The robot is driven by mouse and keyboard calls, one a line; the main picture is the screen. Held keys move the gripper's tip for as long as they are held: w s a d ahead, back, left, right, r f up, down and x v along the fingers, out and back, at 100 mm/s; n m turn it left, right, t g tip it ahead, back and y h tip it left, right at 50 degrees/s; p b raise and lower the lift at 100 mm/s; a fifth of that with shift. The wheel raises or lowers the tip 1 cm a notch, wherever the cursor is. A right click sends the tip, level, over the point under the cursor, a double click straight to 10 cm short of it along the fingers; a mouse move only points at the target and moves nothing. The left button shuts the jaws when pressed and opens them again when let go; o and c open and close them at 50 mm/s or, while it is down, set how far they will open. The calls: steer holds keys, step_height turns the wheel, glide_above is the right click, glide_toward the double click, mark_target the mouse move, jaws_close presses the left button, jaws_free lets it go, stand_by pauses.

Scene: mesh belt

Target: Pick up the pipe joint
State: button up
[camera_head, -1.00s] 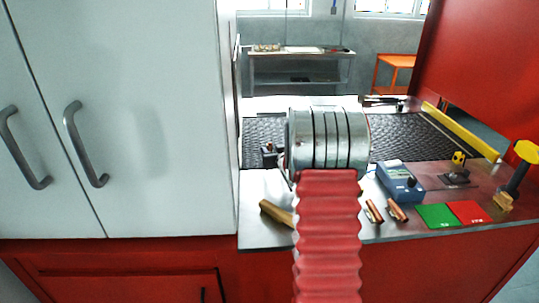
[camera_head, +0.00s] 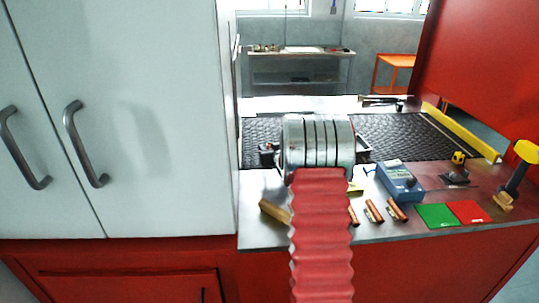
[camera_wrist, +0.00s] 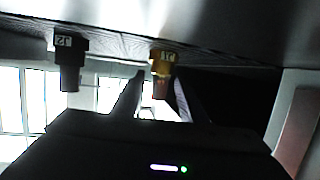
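Two pipe joints show in the wrist view, which looks upside down, so they appear to hang from the dark surface. One is a brass joint (camera_wrist: 161,70) with a coppery end and a tag that looks like "J1". The other is a dark grey joint (camera_wrist: 69,64) tagged "J2", to its left. My gripper (camera_wrist: 158,84) is open, with one finger on each side of the brass joint's end; I cannot tell whether they touch it. In the head view my arm hides the gripper and the brass joint.
The dark mesh belt (camera_head: 400,138) lies behind the metal counter, with a yellow rail (camera_head: 460,131) at right. A blue meter (camera_head: 400,182), copper pieces (camera_head: 397,209), a green mat (camera_head: 437,215) and a red mat (camera_head: 469,211) occupy the counter. A white cabinet (camera_head: 150,150) stands close at left.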

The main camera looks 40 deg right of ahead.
mark_target(269, 144)
steer(key=shift+c, duration=0.5)
jaws_close()
steer(key=shift+r, duration=0.15)
step_height(269, 144, up, 10)
steer(key=shift+f, duration=0.1)
stand_by(0.3)
stand_by(0.4)
